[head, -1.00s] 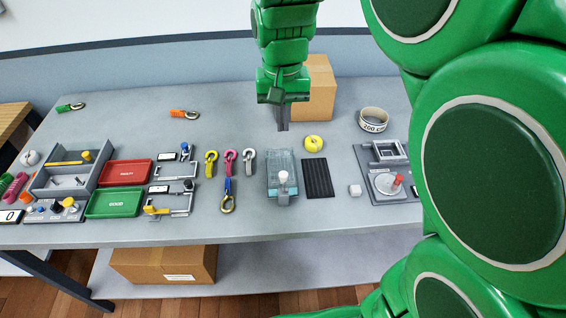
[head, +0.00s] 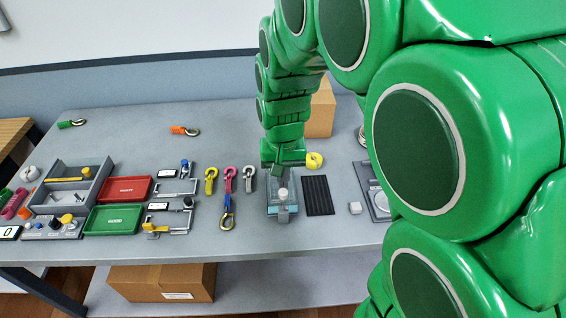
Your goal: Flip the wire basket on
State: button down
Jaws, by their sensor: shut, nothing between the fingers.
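A grey-teal, see-through box-like unit (head: 273,207) sits on the table near the middle, with a white round-topped knob (head: 282,194) at its front. It is the nearest thing to my gripper; I cannot tell whether it is the wire basket, and no clear wire mesh shows. My gripper (head: 282,172) points down over the back part of this unit, behind the white knob. Its fingers are shut and empty. The fingertips are small and partly hidden, so I cannot tell whether they touch the unit.
A black ribbed pad (head: 318,196) and a yellow ring (head: 314,160) lie just right of the unit. A red tray (head: 125,189) and green tray (head: 114,219) lie farther left. A cardboard box (head: 321,110) stands behind.

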aim_at(283, 191)
jog(key=shift+f, duration=0.9)
jog(key=shift+s+f, duration=0.1)
jog(key=shift+f, duration=2.15)
notch_tip(283, 191, up, 14)
jog(key=shift+r, duration=0.25)
jog(key=s+d, duration=0.5)
jog(key=s, duration=0.7)
jog(key=s+d+f+g, duration=0.1)
jog(key=s+d, duration=0.5)
jog(key=s, duration=0.6)
jog(key=shift+g, duration=0.3)
